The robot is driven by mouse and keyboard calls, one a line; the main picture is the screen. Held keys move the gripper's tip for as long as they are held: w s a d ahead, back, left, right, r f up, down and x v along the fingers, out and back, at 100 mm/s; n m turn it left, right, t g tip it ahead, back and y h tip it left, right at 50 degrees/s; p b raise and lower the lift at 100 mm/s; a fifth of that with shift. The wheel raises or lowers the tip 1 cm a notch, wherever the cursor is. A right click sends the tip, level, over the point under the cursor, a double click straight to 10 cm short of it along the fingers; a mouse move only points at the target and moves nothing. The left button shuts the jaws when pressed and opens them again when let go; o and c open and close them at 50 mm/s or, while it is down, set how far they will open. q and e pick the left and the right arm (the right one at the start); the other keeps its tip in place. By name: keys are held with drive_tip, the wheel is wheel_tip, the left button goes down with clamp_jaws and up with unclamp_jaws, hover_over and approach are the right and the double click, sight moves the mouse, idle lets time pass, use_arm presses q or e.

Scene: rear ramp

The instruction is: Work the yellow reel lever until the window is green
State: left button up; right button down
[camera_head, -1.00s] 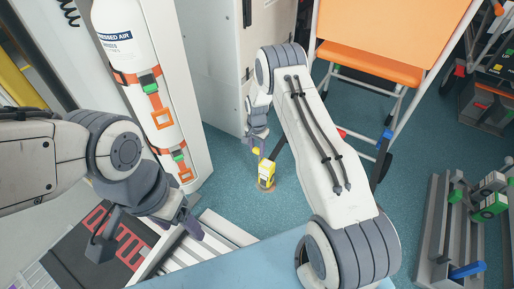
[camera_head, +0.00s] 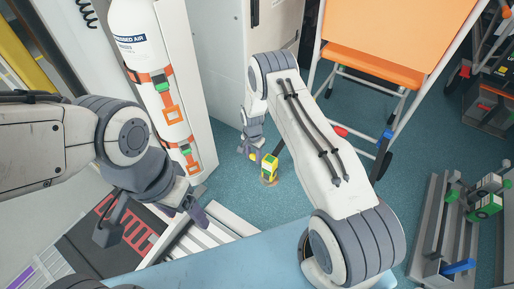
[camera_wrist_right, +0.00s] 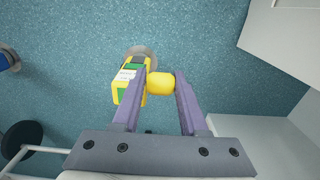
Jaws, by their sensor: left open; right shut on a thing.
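The yellow reel (camera_head: 268,170) stands on the floor on a round grey base, near the middle of the head view. In the right wrist view the reel (camera_wrist_right: 117,96) lies left of my fingers, with a white label and green patches on it. I cannot tell for sure which patch is the window. My right gripper (camera_head: 252,152) is beside the reel, shut on the yellow lever knob (camera_wrist_right: 160,84), which sits between its purple fingers. The rest of the lever is hidden by a finger. My left gripper (camera_head: 188,211) is open and empty, above the ramp at the lower left.
A white air cylinder (camera_head: 150,70) with orange straps stands at the left. An orange chair (camera_head: 385,45) is at the upper right, and a grey rack (camera_head: 440,225) with green items is at the right. Blue floor is clear around the reel.

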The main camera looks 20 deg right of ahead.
drive_tip(key=shift+s+a+f+p, duration=0.3)
drive_tip(key=shift+s+a+f, duration=0.45)
drive_tip(key=shift+s, duration=0.05)
drive_tip(key=shift+c, duration=2.2)
unclamp_jaws()
drive_tip(key=shift+w+d, duration=0.1)
drive_tip(key=shift+r, duration=0.1)
wheel_tip(320, 180, up, 10)
drive_tip(key=p, duration=0.5)
drive_tip(key=shift+r, duration=0.25)
